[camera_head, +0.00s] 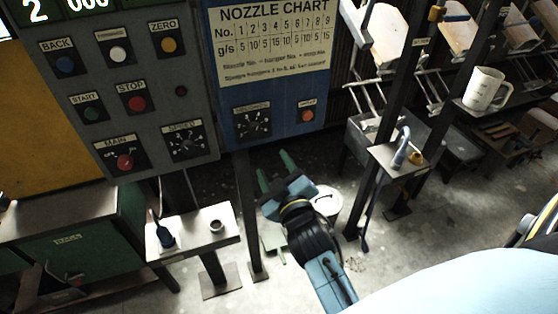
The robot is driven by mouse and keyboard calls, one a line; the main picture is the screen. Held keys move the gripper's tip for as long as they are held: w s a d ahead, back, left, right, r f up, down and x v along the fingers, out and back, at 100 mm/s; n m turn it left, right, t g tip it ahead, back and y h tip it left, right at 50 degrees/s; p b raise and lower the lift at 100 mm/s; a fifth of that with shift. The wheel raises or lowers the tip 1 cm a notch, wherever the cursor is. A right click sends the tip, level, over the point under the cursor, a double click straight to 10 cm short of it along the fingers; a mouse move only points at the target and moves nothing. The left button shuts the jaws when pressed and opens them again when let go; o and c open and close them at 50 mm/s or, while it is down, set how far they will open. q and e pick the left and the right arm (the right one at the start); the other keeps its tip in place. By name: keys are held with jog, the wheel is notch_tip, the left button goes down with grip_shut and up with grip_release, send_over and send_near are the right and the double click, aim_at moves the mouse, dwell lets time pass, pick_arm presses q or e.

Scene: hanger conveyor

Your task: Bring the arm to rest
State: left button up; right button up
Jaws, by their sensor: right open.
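My right gripper (274,166) is in the middle of the head view, with its arm coming up from the bottom. Its two green fingers are apart, nothing is between them, and they point up and away towards the dark space under the blue panel. It hangs in free air in front of a white bucket (328,202), which its wrist partly covers. My left gripper does not show.
A grey control panel (135,85) and a blue nozzle panel (270,125) stand behind. A small white table (205,240) is left of my arm. A shelf (395,160) with a tap-like handle and a white mug (484,90) are at right. Floor (410,240) is clear at right.

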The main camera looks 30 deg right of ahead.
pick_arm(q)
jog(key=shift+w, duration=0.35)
pick_arm(e)
jog(key=shift+s, duration=0.1)
jog(key=shift+f, duration=0.1)
